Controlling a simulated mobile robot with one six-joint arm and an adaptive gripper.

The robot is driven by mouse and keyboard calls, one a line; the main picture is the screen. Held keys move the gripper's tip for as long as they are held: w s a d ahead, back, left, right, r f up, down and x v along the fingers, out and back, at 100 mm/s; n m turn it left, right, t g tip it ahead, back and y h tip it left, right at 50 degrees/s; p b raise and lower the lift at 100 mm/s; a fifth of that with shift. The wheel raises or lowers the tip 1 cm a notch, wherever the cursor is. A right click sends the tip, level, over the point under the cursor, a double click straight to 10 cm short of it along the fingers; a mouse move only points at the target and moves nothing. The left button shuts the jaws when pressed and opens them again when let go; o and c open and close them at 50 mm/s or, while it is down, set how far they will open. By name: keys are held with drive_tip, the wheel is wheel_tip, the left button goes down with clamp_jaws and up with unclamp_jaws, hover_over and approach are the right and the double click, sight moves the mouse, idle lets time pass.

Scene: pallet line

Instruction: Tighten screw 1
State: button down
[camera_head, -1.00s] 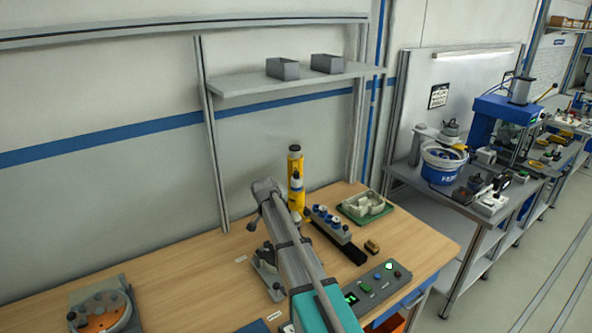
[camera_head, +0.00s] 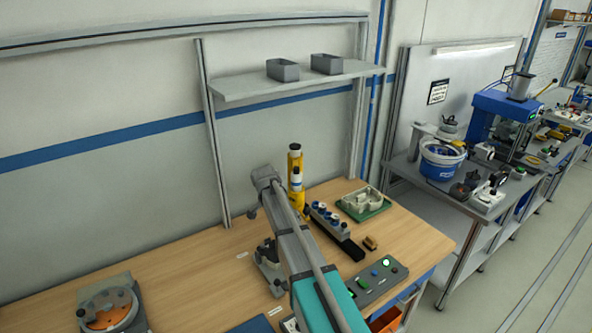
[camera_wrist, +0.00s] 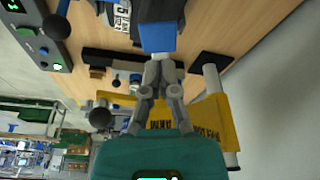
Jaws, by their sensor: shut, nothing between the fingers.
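My gripper (camera_wrist: 157,80) shows in the wrist view with its grey fingers together and nothing held between them. A blue block (camera_wrist: 158,38) appears just beyond the fingertips; I cannot tell whether it touches them. A yellow part with dark lettering (camera_wrist: 213,118) lies behind the gripper in that view. In the head view a yellow upright device (camera_head: 295,158) with a black top stands at the back of the bench, beside my arm. A grey fixture with an orange disc (camera_head: 108,308) sits at the lower left. I cannot make out screw 1 or its number.
A dark rack with blue-topped parts (camera_head: 335,225), a green tray with a pale casting (camera_head: 364,203) and a button panel (camera_head: 378,282) stand to the right of my arm. A grey clamp-like fixture (camera_head: 268,268) is close to the arm's left.

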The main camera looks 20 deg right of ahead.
drive_tip(key=shift+r+p, duration=0.55)
drive_tip(key=shift+r, duration=0.2)
drive_tip(key=s+f+n+b, duration=0.3)
drive_tip(key=s, duration=0.6)
drive_tip(key=s+f+n+g+y+b, duration=0.1)
drive_tip(key=s+f+n+b, duration=0.2)
drive_tip(key=s, duration=0.7)
drive_tip(key=s+f+n+y+b, duration=0.1)
drive_tip(key=s+f+n+b, duration=0.2)
drive_tip(key=s, duration=0.7)
drive_tip(key=shift+f+n+g, duration=0.3)
drive_tip(key=shift+f+n, duration=0.1)
drive_tip(key=shift+n, duration=0.6)
drive_tip(key=shift+a, duration=0.1)
